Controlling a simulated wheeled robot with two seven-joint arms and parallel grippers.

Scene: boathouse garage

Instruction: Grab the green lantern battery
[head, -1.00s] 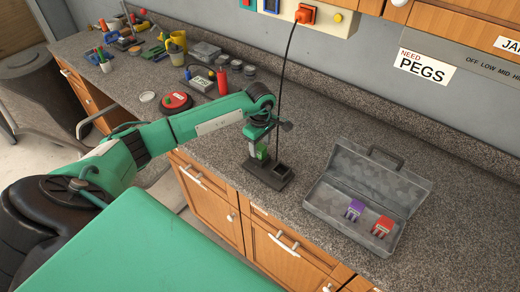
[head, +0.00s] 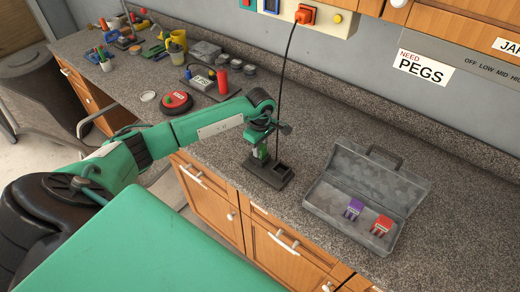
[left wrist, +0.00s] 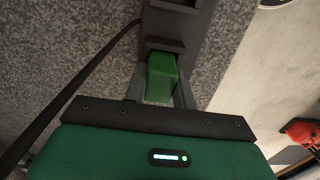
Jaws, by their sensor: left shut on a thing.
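The green lantern battery (head: 261,151) is upright at the left end of a dark charger dock (head: 270,173) on the counter. In the left wrist view the green battery (left wrist: 162,77) sits between the two fingers. My left gripper (head: 258,153) comes from above and is shut on the battery. I cannot tell whether the battery's lower end is still in its slot. The dock's other slot, at its right end, looks empty. My right gripper is not in view.
An open grey case (head: 330,207) holds a purple battery (head: 354,208) and a red battery (head: 382,225). A black cable (head: 283,90) runs from the wall outlet down behind the dock. Tools and cans crowd the counter's far left; the counter right of the case is clear.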

